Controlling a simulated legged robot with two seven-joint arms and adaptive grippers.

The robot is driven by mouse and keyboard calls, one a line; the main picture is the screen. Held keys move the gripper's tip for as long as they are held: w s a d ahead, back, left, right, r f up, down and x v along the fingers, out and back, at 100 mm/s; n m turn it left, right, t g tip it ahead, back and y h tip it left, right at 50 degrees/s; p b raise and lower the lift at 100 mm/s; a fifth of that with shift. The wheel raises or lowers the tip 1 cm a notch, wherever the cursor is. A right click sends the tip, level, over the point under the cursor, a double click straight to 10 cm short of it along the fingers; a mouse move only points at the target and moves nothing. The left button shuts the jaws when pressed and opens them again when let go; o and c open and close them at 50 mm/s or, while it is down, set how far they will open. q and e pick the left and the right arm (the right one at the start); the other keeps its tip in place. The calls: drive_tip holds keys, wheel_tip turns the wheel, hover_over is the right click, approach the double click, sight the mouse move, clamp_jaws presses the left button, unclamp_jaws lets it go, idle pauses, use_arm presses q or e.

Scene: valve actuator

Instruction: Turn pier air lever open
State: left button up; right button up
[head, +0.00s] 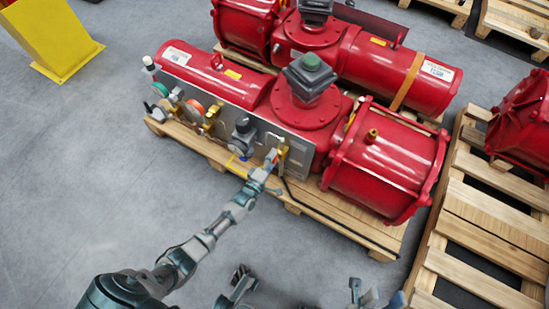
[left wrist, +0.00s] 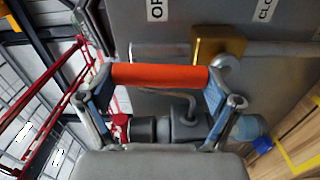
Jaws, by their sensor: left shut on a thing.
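The lever's orange grip (left wrist: 160,76) lies crosswise between the fingers of my left gripper (left wrist: 157,92) in the left wrist view. The fingers are shut on it, one at each end. In the head view my left gripper (head: 271,163) is at the front of the grey panel (head: 228,92), right of the dark regulator (head: 243,135), and largely covers the lever. A brass fitting (left wrist: 217,45) sits behind the grip. Partly cut-off labels starting "OP" (left wrist: 156,9) and "CLO" (left wrist: 265,9) show on the panel. My right gripper (head: 376,298) is only partly visible at the bottom edge.
The red actuator (head: 385,150) lies on a wooden pallet (head: 330,213). More gauges and brass valves (head: 205,118) line the panel to the left. Another red actuator (head: 370,62) is behind. A pallet (head: 490,215) stands at right. Grey floor (head: 85,180) is clear at left.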

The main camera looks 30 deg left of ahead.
use_arm(q)
drive_tip(key=shift+s+a+f, duration=0.1)
drive_tip(key=shift+a+f, duration=0.05)
drive_tip(key=shift+f, duration=0.15)
drive_tip(key=o, duration=1.3)
drive_tip(key=shift+o, duration=0.4)
drive_tip(key=s, duration=1.2)
drive_tip(key=shift+a, duration=0.2)
